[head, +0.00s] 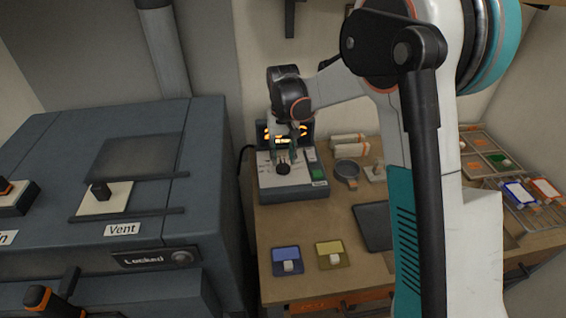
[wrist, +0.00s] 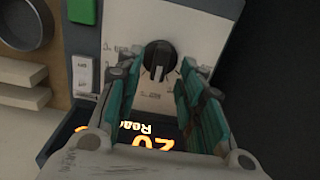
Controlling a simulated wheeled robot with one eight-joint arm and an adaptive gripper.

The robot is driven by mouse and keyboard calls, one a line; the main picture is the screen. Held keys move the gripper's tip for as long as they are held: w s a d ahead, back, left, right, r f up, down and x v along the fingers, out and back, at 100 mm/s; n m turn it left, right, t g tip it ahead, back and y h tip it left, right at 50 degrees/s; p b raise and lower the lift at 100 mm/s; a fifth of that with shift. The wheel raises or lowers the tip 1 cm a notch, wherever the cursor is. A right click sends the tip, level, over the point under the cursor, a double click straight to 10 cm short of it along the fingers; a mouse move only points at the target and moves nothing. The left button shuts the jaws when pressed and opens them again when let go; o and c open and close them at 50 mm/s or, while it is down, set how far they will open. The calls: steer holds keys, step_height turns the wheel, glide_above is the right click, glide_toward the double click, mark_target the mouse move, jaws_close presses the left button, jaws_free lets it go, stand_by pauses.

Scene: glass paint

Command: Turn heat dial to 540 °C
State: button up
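The heat dial (wrist: 158,61) is a round black knob with a light pointer mark, on the pale panel of a small control box (head: 295,194). In the head view the dial (head: 283,169) shows just below my gripper (head: 286,152). In the wrist view my gripper (wrist: 150,85) has its teal-padded fingers apart, one to each side of the dial's near part. I cannot tell whether they touch it. An orange lit display (wrist: 140,140) reads "Ready" and digits like "20", partly hidden by the gripper. The dial's scale is too blurred to read.
A green button (head: 318,175) and a white switch (wrist: 83,74) sit beside the dial. A large dark kiln-like cabinet (head: 215,200) stands left.

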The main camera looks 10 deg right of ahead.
mark_target(283, 167)
steer(key=shift+f, duration=1.25)
steer(key=shift+c, duration=0.6)
jaws_close()
steer(key=n, duration=0.5)
steer(key=shift+n+b, duration=0.3)
steer(key=shift+n, duration=0.1)
steer(key=n, duration=0.5)
steer(key=shift+n, duration=0.4)
